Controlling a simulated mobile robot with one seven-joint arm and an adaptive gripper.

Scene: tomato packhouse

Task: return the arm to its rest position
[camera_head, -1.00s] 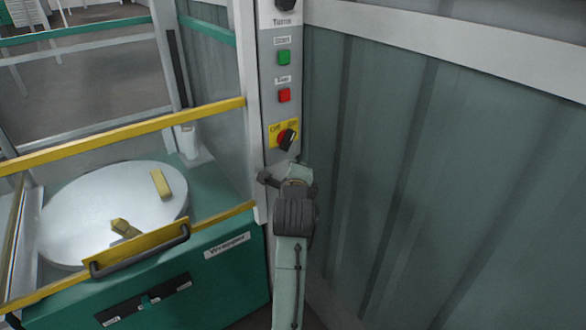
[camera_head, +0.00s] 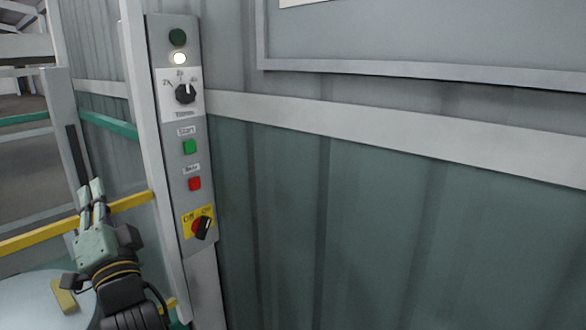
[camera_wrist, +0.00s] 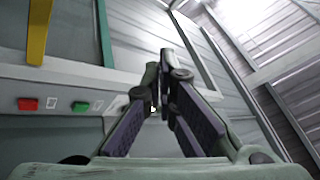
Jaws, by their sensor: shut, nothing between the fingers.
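My gripper (camera_head: 92,190) is at the lower left of the head view, with its fingers pointing up. It is left of the control panel and apart from its buttons. In the wrist view my gripper (camera_wrist: 158,70) has its fingertips together with nothing between them. My forearm runs down out of the head view.
The grey control panel (camera_head: 168,130) has a lit white lamp (camera_head: 179,58), a dial (camera_head: 185,93), a green button (camera_head: 189,147), a red button (camera_head: 194,184) and a red-black switch (camera_head: 202,228). A yellow rail (camera_head: 35,238) and turntable (camera_head: 30,300) are at left. The corrugated wall (camera_head: 400,220) fills the right.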

